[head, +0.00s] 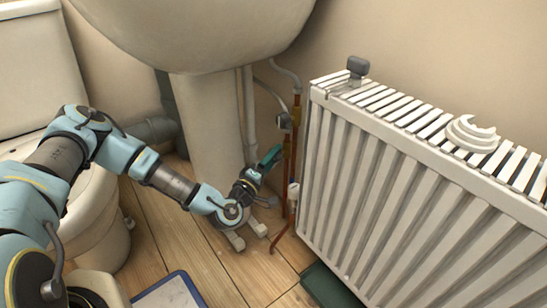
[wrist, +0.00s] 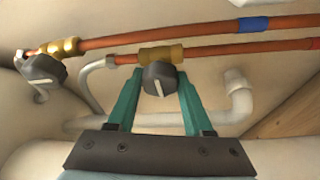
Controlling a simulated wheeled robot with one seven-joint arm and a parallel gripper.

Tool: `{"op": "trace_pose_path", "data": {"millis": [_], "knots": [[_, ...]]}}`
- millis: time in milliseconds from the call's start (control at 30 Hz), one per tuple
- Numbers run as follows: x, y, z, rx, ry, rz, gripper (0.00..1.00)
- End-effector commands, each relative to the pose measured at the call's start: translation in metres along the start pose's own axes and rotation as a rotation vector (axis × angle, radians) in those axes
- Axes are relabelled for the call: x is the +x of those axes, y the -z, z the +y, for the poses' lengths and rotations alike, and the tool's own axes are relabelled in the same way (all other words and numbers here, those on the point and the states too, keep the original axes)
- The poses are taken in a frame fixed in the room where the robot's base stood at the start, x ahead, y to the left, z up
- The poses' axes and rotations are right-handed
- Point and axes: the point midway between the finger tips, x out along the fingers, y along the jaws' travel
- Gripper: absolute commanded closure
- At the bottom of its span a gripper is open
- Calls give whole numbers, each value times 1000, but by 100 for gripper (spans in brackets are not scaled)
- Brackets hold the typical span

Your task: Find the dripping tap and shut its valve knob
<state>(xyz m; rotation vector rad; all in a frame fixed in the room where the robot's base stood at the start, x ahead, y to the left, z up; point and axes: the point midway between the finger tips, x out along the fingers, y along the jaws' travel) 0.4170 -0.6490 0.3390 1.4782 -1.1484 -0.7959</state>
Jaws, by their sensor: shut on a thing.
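My gripper (head: 271,156) reaches under the basin (head: 200,25), beside its pedestal (head: 208,120). In the wrist view its two teal fingers (wrist: 159,76) are on either side of a dark grey valve knob (wrist: 158,82), shut on it. This knob has a pale pointer mark and sits on a brass valve body (wrist: 160,54) on a copper pipe. A second, similar knob (wrist: 42,68) is on another brass valve to the left, apart from the fingers. The head view shows one free knob (head: 284,121) above my gripper. No tap spout or drip is visible.
A white radiator (head: 400,190) stands close on the right, with a grey object (head: 357,66) and a white coil (head: 471,134) on top. One copper pipe has a blue band (wrist: 254,25), the other a red one. A toilet (head: 95,215) stands left.

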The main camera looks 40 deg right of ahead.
Motion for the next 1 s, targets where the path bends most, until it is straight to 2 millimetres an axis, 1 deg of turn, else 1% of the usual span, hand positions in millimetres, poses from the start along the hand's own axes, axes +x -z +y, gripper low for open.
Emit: {"op": "trace_pose_path", "data": {"millis": [567,600,833,1000], "knots": [[0,0,-1,31,-10,0,100],[0,0,-1,30,-10,0,46],[0,0,-1,29,-11,0,20],[0,0,0,29,-11,0,19]]}}
